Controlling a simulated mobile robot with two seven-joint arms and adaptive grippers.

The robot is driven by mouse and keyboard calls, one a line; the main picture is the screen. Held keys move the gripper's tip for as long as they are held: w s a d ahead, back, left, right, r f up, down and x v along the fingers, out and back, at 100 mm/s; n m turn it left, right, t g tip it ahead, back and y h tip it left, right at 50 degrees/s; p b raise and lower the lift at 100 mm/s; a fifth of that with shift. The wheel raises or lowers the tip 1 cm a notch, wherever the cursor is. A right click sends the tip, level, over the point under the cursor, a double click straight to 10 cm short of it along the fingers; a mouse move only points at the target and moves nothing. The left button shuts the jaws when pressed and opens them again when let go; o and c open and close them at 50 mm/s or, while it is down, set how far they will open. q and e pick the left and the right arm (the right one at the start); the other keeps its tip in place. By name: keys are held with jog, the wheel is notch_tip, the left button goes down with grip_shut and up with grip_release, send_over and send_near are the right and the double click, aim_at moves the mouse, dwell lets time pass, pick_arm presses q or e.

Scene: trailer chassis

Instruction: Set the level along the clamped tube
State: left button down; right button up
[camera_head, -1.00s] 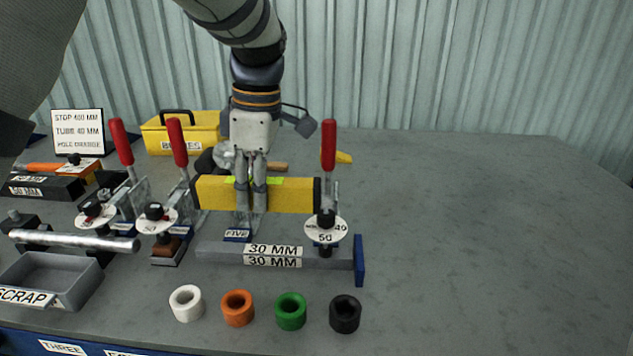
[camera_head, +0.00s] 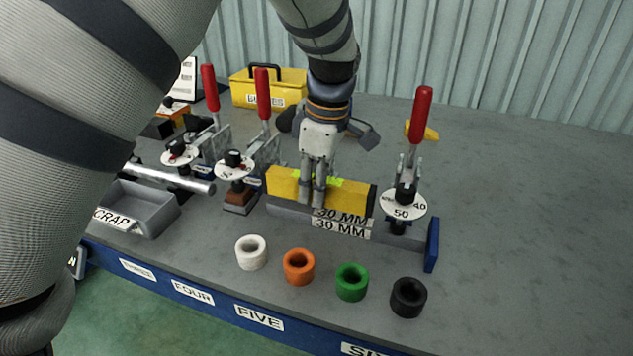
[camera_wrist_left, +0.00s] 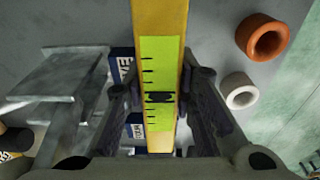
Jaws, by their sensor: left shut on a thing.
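The level (camera_head: 350,195) is a yellow bar with black ends and a yellow-green vial window. My left gripper (camera_head: 312,203) is shut on its middle from above. In the left wrist view the level (camera_wrist_left: 160,22) runs between the fingers (camera_wrist_left: 160,98), and its scale and dark marks show. The grey tube (camera_head: 395,238), marked 30 MM, lies under the clamp with the round dial (camera_head: 403,207), its right end by a blue end plate (camera_head: 432,245). The level runs along the tube and hides part of its upper label. I cannot tell whether they touch.
White (camera_head: 251,252), orange (camera_head: 299,266), green (camera_head: 352,282) and black (camera_head: 408,297) rings stand in front of the tube. Red-handled clamps (camera_head: 262,95) and a scrap tray (camera_head: 150,205) are at left. The table at right is clear.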

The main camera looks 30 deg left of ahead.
pick_arm(q)
jog(key=shift+f, duration=0.3)
jog(key=c, duration=1.3)
grip_release()
jog(key=r, duration=0.4)
jog(key=d+r, duration=0.1)
jog(key=r, duration=0.8)
jog(key=shift+w+d, duration=0.15)
jog(key=shift+d, duration=0.05)
